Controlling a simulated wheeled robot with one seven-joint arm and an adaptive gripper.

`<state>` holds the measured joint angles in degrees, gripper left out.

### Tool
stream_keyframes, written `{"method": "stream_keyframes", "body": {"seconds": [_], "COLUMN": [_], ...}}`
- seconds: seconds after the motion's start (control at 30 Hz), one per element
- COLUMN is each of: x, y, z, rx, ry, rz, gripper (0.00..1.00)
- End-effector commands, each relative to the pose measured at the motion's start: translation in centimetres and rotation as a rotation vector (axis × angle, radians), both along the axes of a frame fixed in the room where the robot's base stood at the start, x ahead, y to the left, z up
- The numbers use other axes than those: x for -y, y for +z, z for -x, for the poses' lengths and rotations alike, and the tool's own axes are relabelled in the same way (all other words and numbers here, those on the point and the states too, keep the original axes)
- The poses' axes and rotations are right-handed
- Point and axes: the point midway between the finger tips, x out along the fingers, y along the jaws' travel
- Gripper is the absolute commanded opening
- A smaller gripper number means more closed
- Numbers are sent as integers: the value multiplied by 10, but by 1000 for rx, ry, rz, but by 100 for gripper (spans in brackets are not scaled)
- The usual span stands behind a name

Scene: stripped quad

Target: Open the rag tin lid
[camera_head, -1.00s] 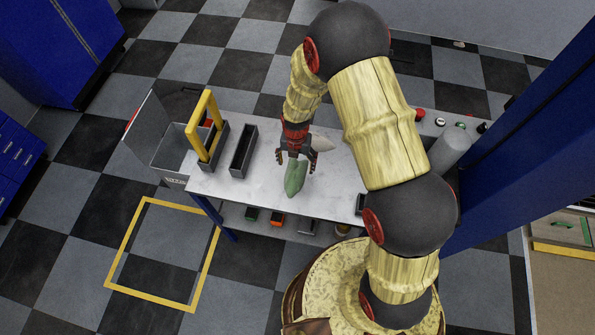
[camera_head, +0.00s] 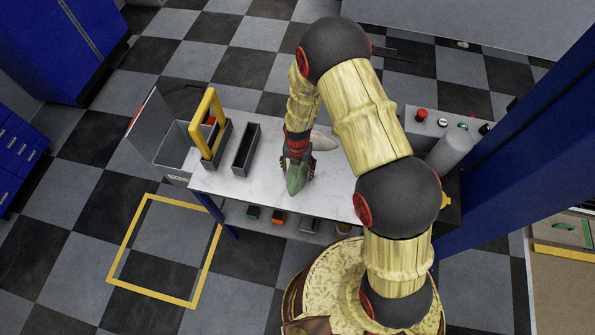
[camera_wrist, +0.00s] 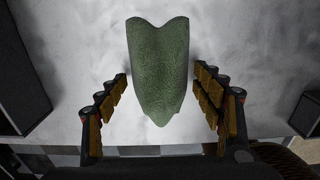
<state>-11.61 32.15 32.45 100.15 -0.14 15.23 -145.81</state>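The rag tin appears to be the grey, open-topped bin (camera_head: 173,180) with a small label, at the left end of the table in the head view. A flat grey panel (camera_head: 148,123), apparently its lid, stands raised at the bin's left side. My gripper (camera_head: 297,163) is over the middle of the table, away from the tin, at a green cloth-like piece (camera_head: 296,181). In the wrist view my gripper (camera_wrist: 162,80) is open. The green piece (camera_wrist: 158,65) lies between its fingers with a gap on both sides. The tin is not in the wrist view.
A carrier with a yellow handle (camera_head: 206,118) and a narrow dark bin (camera_head: 245,150) stand between the tin and my gripper. A pale rounded object (camera_head: 323,141) lies behind the gripper. The white tabletop (camera_head: 265,186) is clear around it. A blue post (camera_head: 515,140) rises at right.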

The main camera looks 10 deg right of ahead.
Motion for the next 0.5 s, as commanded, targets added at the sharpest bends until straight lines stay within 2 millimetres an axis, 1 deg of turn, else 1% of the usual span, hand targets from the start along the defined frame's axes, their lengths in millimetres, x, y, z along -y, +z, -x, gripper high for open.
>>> {"method": "stream_keyframes", "body": {"seconds": [0.07, 0.5], "x": [0, 0], "y": [0, 0], "z": [0, 0], "rx": [0, 0], "ry": [0, 0], "rz": [0, 0], "gripper": [60, 35]}}
